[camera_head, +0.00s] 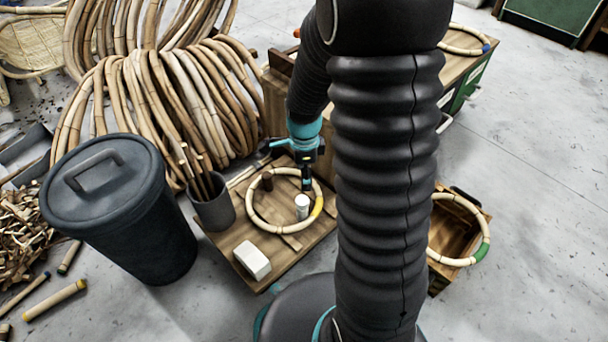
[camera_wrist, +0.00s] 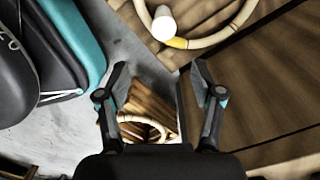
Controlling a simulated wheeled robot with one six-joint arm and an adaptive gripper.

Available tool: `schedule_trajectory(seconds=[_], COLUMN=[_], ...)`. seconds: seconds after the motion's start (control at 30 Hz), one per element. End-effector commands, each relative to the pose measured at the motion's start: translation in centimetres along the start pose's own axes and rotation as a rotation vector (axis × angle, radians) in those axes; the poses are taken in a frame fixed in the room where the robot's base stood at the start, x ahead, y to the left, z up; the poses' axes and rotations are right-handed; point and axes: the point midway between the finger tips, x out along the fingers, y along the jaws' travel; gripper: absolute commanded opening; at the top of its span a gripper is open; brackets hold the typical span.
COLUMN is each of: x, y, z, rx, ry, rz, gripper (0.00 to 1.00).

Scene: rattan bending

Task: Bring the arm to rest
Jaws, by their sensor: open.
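My arm's dark ribbed sleeve hides much of the middle of the head view.
A lidded bin (camera_head: 125,215) stands left. A green-banded ring (camera_head: 481,250) rests on a crate (camera_head: 455,236) at right. Floor is clear far right.

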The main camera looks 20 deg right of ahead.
Motion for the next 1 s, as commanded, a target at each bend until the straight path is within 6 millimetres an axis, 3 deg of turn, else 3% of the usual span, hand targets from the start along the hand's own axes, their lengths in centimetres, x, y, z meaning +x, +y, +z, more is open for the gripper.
schedule_trajectory(seconds=[0.43, 0.57, 0.7, 0.87, 1.0], x=[0.0, 0.1, 0.2, -3.1, -7.9], y=[0.1, 0.7, 2.7, 4.9, 7.0], z=[0.0, -0.1, -0.3, -0.4, -0.2], rx=[-0.069, -0.263, -0.554, -0.898, -1.189], ry=[0.0, 0.0, -0.014, -0.028, -0.02], rz=[0.003, 0.028, 0.086, 0.084, 0.041], gripper=[0.67, 0.67, 0.67, 0.67, 0.67])
